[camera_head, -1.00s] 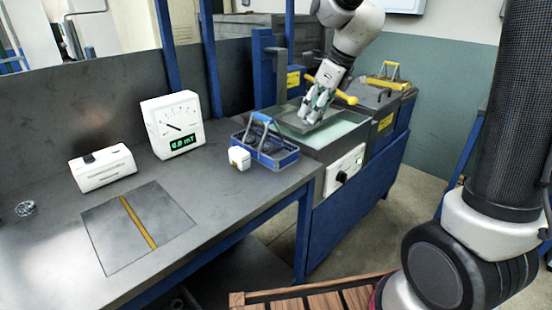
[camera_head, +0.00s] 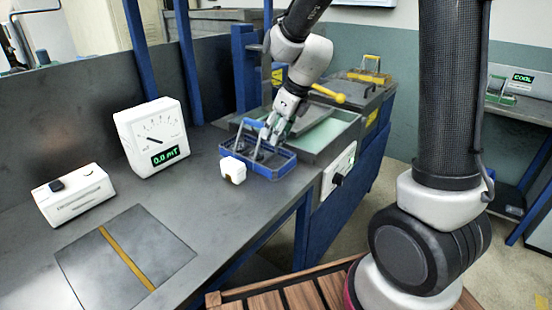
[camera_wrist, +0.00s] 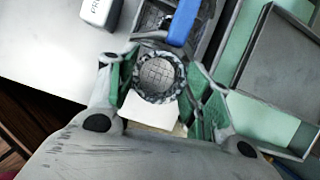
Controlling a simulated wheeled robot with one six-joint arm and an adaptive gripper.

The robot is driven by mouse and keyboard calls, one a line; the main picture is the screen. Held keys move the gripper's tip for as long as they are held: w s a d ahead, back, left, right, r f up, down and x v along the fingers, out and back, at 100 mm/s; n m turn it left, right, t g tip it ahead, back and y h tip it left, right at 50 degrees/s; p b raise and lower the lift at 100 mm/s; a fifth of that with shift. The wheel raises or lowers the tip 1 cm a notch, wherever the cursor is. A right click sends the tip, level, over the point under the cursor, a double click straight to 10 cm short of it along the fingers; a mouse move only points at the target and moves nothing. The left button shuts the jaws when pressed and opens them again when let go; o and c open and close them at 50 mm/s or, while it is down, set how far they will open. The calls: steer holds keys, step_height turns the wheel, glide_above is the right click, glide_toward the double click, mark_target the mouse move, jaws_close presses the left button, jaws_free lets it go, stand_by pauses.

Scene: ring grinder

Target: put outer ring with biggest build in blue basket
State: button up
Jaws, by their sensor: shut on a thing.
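The blue basket (camera_head: 275,172) stands on the bench beside the grinder, its handle upright. My gripper (camera_head: 268,135) is over the basket, close to its handle. In the wrist view my gripper (camera_wrist: 165,78) is shut on a round grey metal ring (camera_wrist: 160,98), held between the green finger pads. A gridded surface shows within the ring. The basket's blue handle (camera_wrist: 184,20) is just past the ring in that view. The ring is too small to make out in the head view. I cannot tell whether it is below the basket's rim.
A small white block (camera_head: 233,170) stands against the basket's left side. A white gauge (camera_head: 152,137) reads 0.0 mT, with a white box (camera_head: 73,195) left of it. The grinder tray (camera_head: 340,143) with a yellow-knobbed lever (camera_head: 328,93) is to the right.

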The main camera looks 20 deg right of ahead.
step_height(320, 180, down, 9)
steer(key=shift+f, duration=0.15)
stand_by(0.4)
steer(key=o, duration=0.9)
steer(key=shift+f, duration=0.1)
steer(key=shift+o, duration=0.2)
steer(key=v, duration=1.2)
steer(key=s+d+r+n+h, duration=0.1)
steer(key=s+d+r+n, duration=0.2)
steer(key=s+n, duration=0.4)
steer(key=s+d+r+n+h, duration=0.1)
steer(key=s+d+r+n, duration=0.3)
steer(key=s+n, duration=0.4)
steer(key=s+d+r+n+t+h, duration=0.1)
steer(key=s+d+r+n, duration=0.2)
steer(key=s+n, duration=0.5)
steer(key=shift+s+d+r+n, duration=0.2)
steer(key=shift+d+n, duration=0.7)
steer(key=shift+n, duration=1.4)
